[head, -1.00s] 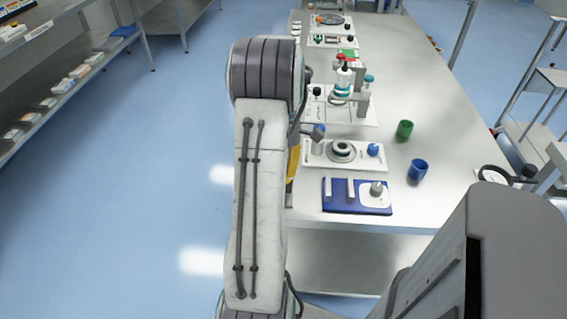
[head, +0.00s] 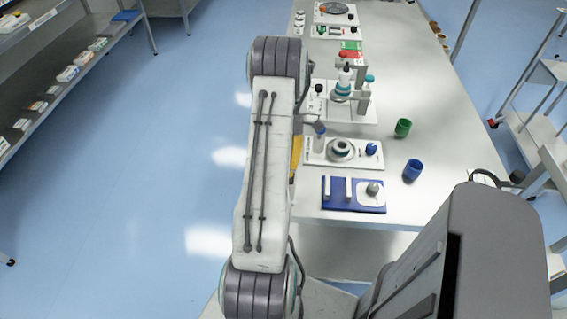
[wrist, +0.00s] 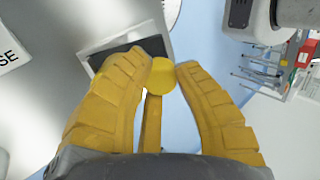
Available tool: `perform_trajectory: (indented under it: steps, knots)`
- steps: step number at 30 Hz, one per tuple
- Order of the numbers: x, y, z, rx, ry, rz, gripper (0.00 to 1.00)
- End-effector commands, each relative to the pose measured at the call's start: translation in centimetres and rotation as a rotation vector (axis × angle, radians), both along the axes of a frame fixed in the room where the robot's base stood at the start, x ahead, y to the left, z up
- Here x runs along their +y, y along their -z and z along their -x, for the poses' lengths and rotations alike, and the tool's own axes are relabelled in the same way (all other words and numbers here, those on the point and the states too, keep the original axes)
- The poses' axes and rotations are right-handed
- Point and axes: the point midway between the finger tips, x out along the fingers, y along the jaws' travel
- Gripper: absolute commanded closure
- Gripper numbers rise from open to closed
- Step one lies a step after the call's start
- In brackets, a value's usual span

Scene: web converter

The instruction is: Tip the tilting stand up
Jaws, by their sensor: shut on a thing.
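A grey-framed panel with a dark face (wrist: 137,46) lies just beyond the left fingertip in the wrist view. It may be part of the tilting stand, but I cannot tell how the knob joins it. In the head view a yellow part of my gripper (head: 296,156) shows at the table's left edge, beside a white unit (head: 343,152) with a round ring. My arm hides most of the gripper there, and I cannot pick out the stand.
The long table (head: 450,140) carries a blue base (head: 338,205) with white blocks, a blue cup (head: 412,171), a green cup (head: 402,128) and a bottle fixture (head: 345,90). A shelf (head: 85,60) stands far left. Blue floor is clear between shelf and table.

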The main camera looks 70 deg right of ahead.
Motion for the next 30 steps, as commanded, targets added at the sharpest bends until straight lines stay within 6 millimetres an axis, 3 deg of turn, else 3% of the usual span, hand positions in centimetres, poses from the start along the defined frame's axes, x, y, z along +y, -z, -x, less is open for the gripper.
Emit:
perform_trajectory:
  steps: [11,12,18,20,30]
  knots:
    - [-0.11,0.09,-0.05,-0.001,0.000,0.004,1.00]
    - [-0.11,0.09,-0.05,-0.001,0.000,0.004,0.68]
    - [-0.06,0.06,-0.03,-0.001,0.000,0.002,0.50]
    - [-0.05,0.05,-0.03,0.000,0.000,0.001,0.45]
    - [-0.19,-0.15,-0.06,-0.001,0.000,0.002,0.44]
